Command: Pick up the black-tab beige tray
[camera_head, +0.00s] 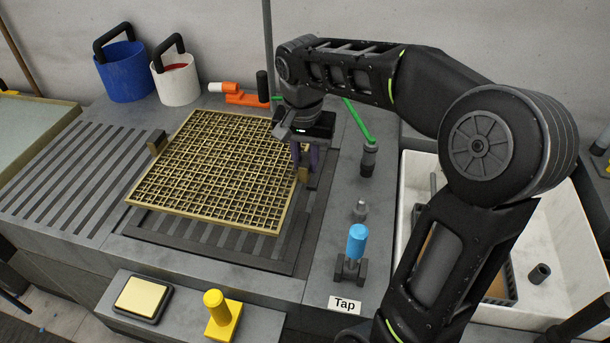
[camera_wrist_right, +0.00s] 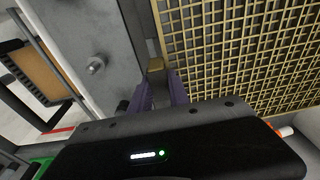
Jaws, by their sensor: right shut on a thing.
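The beige tray (camera_head: 215,170) is a square grid with a small block-like tab (camera_head: 156,143) on its left side, which looks dark brown. A tan tab (camera_wrist_right: 155,65) on its right side is at my right gripper. My right gripper (camera_head: 305,158) has purple fingers, shut on this tab; in the right wrist view the fingers (camera_wrist_right: 160,88) close around it. The tray is over a dark slotted base (camera_head: 205,240); I cannot tell whether it touches it. My left gripper is not in view.
A blue bucket (camera_head: 126,72) and a white bucket (camera_head: 177,82) stand behind. A blue-topped tap (camera_head: 356,241) is right of the tray, near a white sink (camera_head: 572,226). A yellow knob (camera_head: 219,312) is in front. The ribbed drainboard (camera_head: 75,172) on the left is clear.

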